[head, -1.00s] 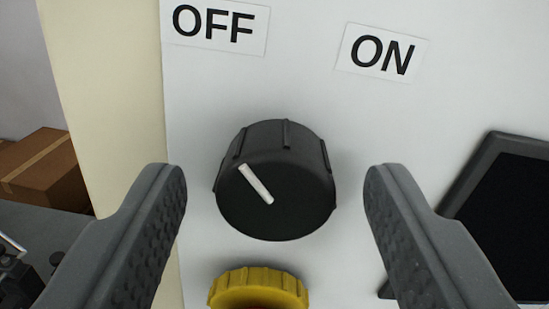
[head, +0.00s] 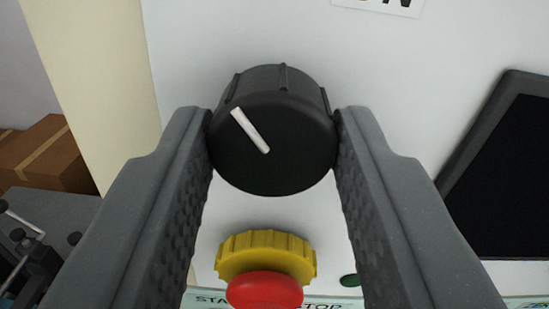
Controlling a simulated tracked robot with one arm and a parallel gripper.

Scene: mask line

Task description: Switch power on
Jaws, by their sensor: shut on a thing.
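A black rotary knob (head: 272,160) with a white pointer line stands out from a white panel (head: 420,60). The pointer line slants toward the upper left. My gripper (head: 273,130) is shut on the knob, one finger touching each side. The ON label (head: 385,4) is cut off at the top edge, with only its lower part showing. The OFF label is out of view.
Below the knob is a red push button (head: 265,291) with a yellow collar (head: 266,252), between my fingers. A dark screen (head: 510,180) is at the right. A cardboard box (head: 48,158) is at the far left.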

